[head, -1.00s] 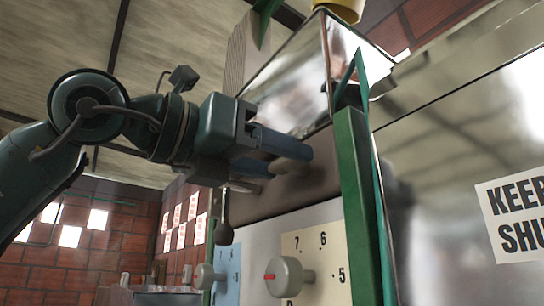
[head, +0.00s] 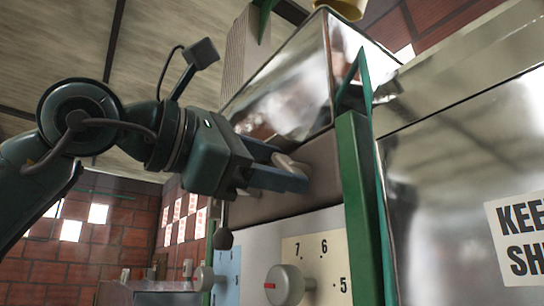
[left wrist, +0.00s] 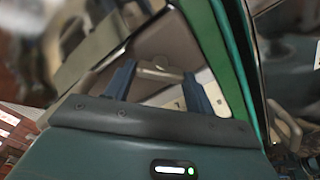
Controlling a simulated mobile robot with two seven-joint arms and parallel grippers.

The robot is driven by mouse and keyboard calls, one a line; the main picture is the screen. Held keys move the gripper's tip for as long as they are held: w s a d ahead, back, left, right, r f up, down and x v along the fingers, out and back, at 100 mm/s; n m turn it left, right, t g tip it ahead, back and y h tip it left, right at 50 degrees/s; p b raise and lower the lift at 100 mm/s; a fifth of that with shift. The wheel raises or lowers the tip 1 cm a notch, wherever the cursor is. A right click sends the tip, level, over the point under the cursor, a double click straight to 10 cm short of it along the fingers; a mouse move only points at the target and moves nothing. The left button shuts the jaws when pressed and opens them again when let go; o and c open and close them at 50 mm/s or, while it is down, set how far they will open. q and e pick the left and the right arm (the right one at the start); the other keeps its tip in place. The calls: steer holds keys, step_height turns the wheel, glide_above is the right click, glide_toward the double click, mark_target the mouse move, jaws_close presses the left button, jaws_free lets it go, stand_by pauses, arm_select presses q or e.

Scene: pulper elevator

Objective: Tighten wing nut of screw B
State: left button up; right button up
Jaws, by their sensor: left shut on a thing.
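My left gripper (head: 297,174) reaches in from the left to the brown-grey panel (head: 325,165) under the metal hopper. Its blue fingers are shut on a small pale piece that looks like the wing nut (head: 290,162), at the panel face. The fingers hide part of it, and the screw behind it cannot be made out. In the left wrist view the nut (left wrist: 155,72) shows as a pale shape between the two fingertips, against the brown panel. No letter marks which screw this is. My right gripper is out of view.
A green post (head: 357,200) stands just right of the fingers. The shiny hopper (head: 285,90) rises above them. Below are a dark ball-ended lever (head: 223,238), a red-marked knob (head: 285,284) with numbers, and another knob (head: 205,278). A warning sign (head: 520,240) is at right.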

arm_select(q)
steer(key=shift+r+m, duration=0.1)
steer(key=shift+m, duration=0.9)
steer(key=m+p, duration=0.1)
steer(key=m, duration=0.3)
steer(key=shift+p, duration=0.35)
steer(key=shift+m+p, duration=0.3)
steer(key=shift+m, duration=0.9)
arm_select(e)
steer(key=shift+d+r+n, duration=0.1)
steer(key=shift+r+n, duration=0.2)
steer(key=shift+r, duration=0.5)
arm_select(q)
steer(key=o, duration=1)
steer(key=b+v, duration=0.2)
steer(key=v, duration=1.1)
steer(key=shift+s+a, duration=0.1)
steer(key=shift+s, duration=0.05)
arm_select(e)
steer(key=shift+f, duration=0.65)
